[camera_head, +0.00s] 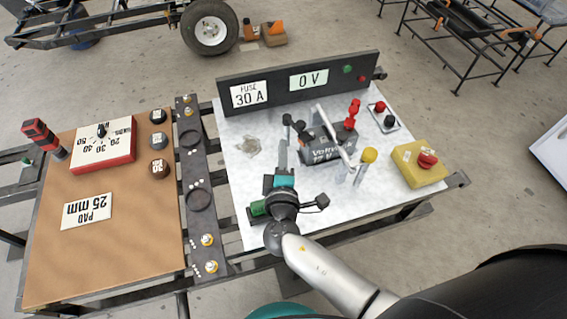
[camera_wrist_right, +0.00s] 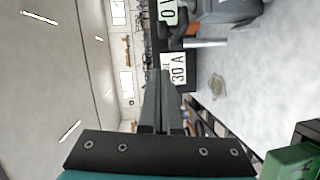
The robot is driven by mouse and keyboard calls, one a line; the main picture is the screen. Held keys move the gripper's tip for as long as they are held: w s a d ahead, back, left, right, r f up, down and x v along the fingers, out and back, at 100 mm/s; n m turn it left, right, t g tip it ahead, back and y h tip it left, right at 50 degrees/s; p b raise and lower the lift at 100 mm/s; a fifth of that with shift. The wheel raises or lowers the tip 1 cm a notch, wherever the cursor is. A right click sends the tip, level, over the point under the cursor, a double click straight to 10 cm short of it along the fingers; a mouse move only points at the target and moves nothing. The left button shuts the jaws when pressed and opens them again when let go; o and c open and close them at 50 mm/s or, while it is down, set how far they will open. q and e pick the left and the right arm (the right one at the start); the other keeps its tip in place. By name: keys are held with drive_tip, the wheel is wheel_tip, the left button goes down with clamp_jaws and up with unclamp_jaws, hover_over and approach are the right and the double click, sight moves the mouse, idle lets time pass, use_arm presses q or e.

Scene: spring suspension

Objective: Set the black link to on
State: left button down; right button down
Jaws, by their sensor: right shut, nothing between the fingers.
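On the white bench top, a small black piece with two knob-like ends (camera_head: 294,124) sits at the left of the grey battery block (camera_head: 322,148); I take it for the black link, but its on or off position is too small to tell. A red piece (camera_head: 352,113) stands at the battery's other side. My right gripper (camera_head: 283,146) is shut and empty, just in front of and below the black piece, with a small gap in the picture. In the right wrist view its fingers (camera_wrist_right: 160,92) are together, pointing at the meter panel (camera_wrist_right: 188,78). My left gripper is out of view.
The black panel (camera_head: 297,84) behind reads "FUSE 30 A" and "0 V". A silver lever, a yellow knob (camera_head: 369,155) and a yellow box with a red button (camera_head: 419,164) stand on the right. A green block (camera_head: 259,208) lies beside my right wrist.

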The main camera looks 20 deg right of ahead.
sight(298, 127)
drive_tip(key=w+d+f, duration=0.1)
drive_tip(key=w+d, duration=0.3)
drive_tip(key=shift+w, duration=0.2)
drive_tip(key=shift+d, duration=0.15)
